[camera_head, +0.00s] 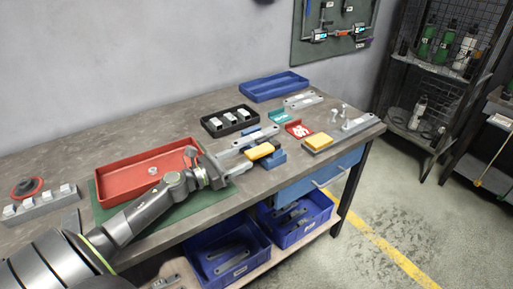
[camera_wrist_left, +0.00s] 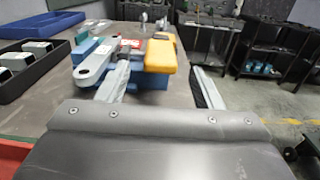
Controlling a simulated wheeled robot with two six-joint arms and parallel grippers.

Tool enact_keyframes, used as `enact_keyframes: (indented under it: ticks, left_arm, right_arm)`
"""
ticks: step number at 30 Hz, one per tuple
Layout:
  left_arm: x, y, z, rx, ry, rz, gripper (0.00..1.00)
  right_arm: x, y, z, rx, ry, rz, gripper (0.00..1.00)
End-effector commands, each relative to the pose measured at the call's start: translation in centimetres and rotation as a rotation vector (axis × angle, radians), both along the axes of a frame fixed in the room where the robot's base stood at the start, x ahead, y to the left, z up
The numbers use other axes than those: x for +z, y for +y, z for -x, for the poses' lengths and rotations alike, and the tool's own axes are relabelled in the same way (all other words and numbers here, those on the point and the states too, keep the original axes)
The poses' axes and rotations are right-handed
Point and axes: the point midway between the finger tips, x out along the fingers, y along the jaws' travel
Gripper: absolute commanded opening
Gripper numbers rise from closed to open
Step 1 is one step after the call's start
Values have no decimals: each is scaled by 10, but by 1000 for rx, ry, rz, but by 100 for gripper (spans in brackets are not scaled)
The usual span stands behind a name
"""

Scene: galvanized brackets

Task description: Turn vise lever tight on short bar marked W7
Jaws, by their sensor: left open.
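A blue vise (camera_head: 272,160) stands near the front edge of the workbench; it also shows in the left wrist view (camera_wrist_left: 150,82). A yellow block-like part (camera_head: 260,151), perhaps its lever grip, sits on top and juts toward me in the left wrist view (camera_wrist_left: 160,56). A grey bar with a rounded, holed end (camera_wrist_left: 95,62) lies along the vise's left side; in the head view this bar (camera_head: 256,136) is behind the yellow part. No W7 mark is legible. My left gripper (camera_head: 240,162) is open and empty, just left of the vise, its fingers pointing toward the yellow part.
A red tray (camera_head: 150,190) lies on a green mat left of the vise. Blue bins (camera_head: 225,272) stand on the lower shelf.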

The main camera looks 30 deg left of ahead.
Motion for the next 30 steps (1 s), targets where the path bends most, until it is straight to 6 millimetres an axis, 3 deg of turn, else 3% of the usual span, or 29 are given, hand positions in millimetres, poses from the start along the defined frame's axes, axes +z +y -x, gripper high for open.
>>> enact_keyframes:
  ticks: [3, 12, 25, 30]
  left_arm:
    - [5, -9, -21, 0, -1, 5, 60]
    - [2, -25, -59, 0, 0, 2, 60]
    - [0, -28, -66, -1, 1, 0, 60]
    - [0, -28, -66, -1, 1, 0, 39]
  right_arm:
    - [15, -3, 0, 1, 0, 3, 36]
    - [27, -9, 1, 3, 1, 10, 36]
    - [28, -9, 1, 3, 2, 11, 36]
    - [28, -9, 1, 3, 2, 10, 36]
